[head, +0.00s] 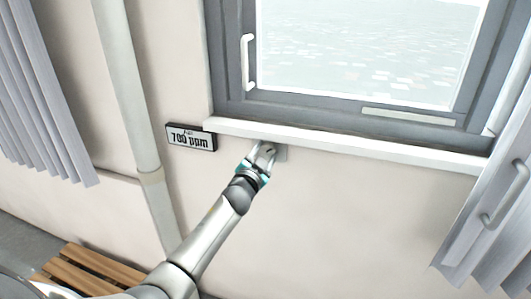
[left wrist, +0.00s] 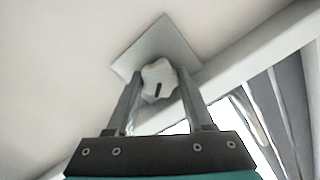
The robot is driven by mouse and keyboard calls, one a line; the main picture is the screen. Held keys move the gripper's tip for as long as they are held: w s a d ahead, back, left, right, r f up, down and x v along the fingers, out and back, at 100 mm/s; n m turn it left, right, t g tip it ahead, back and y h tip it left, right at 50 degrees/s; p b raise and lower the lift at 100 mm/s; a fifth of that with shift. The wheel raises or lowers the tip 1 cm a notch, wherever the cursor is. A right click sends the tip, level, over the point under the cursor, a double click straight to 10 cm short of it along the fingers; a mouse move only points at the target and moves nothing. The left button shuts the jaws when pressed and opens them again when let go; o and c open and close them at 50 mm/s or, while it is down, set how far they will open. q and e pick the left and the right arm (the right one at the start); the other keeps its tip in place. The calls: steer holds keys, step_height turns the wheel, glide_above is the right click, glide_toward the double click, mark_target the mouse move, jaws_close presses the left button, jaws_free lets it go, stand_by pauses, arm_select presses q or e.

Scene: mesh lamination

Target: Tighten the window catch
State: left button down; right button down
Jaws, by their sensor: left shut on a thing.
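A pale lobed knob (left wrist: 158,76) with a dark slot mark sits on a square grey plate (left wrist: 160,42) on the wall, seen in the left wrist view. In the head view the plate (head: 282,155) shows just under the window sill, mostly behind my gripper, and the knob is hidden. My left gripper (head: 267,149) is at the plate. In the left wrist view its two fingers (left wrist: 157,88) stand on either side of the knob, shut on it. The slot mark is near upright in that view. My right gripper is in neither view.
A white sill (head: 350,143) runs just above the gripper, under a grey-framed window (head: 330,111) with a white handle (head: 247,62). A "700 ppm" display (head: 190,138) and a vertical pipe (head: 130,90) are left. Curtains hang both sides. A slatted wooden bench (head: 95,265) stands below.

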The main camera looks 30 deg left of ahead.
arm_select(q)
steer(key=m, duration=0.5)
steer(key=shift+m, duration=0.4)
stand_by(0.4)
steer(key=shift+c, duration=1.7)
jaws_free()
steer(key=shift+o, duration=0.3)
steer(key=shift+r, duration=0.1)
steer(key=shift+w+a+r, duration=0.1)
steer(key=shift+r, duration=0.05)
